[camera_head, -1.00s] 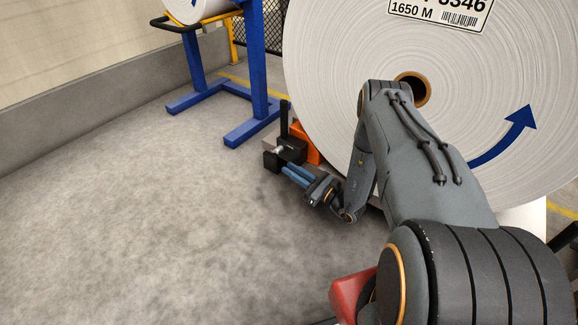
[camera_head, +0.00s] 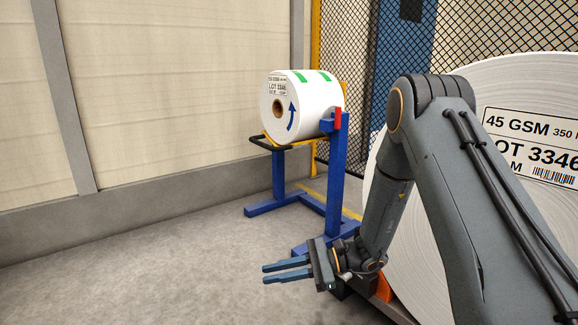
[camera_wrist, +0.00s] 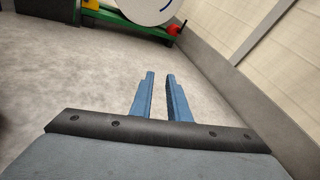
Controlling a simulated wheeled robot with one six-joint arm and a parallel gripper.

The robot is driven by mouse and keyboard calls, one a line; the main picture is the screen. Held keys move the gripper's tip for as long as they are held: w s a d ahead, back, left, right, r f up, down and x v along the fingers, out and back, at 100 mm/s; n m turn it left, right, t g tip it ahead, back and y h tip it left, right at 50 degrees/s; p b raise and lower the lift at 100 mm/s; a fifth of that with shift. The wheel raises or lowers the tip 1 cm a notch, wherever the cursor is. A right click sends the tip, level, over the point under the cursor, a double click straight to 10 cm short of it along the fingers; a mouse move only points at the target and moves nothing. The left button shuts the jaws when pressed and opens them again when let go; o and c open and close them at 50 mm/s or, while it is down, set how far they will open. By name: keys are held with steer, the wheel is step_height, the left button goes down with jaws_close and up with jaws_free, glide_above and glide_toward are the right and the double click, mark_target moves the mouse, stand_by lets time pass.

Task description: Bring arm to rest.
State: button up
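My gripper (camera_head: 287,270) is at the end of my bent arm, low over the grey floor in the head view. Its two blue fingers point left. In the wrist view the fingers (camera_wrist: 160,85) stand apart with bare floor between them, so it is open and empty. It touches nothing that I can see.
A white roll (camera_head: 300,103) rests on a blue stand (camera_head: 337,180) behind my gripper. A very large white roll (camera_head: 480,230) is at the right, partly behind my arm. A wall (camera_head: 150,180) runs along the left. The floor (camera_head: 150,280) at the left is clear. The wrist view shows a green frame (camera_wrist: 120,20) with a red part (camera_wrist: 174,29).

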steer(key=s+a+r+n+g+h+p, duration=0.1)
steer(key=s+a+r+n+g+h, duration=0.35)
steer(key=s, duration=0.55)
steer(key=s+a+r+n+g+h, duration=0.1)
steer(key=s+r+n+h, duration=0.2)
steer(key=s+r+n, duration=0.35)
steer(key=s+d+r+n+t+h+p, duration=0.1)
steer(key=s+d+r+n+t+h, duration=0.3)
steer(key=s, duration=0.4)
steer(key=s+d+r+n+t+h+p, duration=0.1)
steer(key=s+d+r+n+t+h, duration=0.15)
steer(key=s+r+n, duration=0.4)
steer(key=d+r+m+p, duration=0.4)
steer(key=d+r+p, duration=0.7)
steer(key=p, duration=0.8)
steer(key=s+d+r+m+h+p, duration=0.1)
steer(key=d+r+m+p, duration=0.2)
steer(key=d+r+p, duration=0.7)
steer(key=shift+s+d+r+m+h+p, duration=0.35)
steer(key=shift+r+p, duration=2.65)
steer(key=shift+p, duration=1.7)
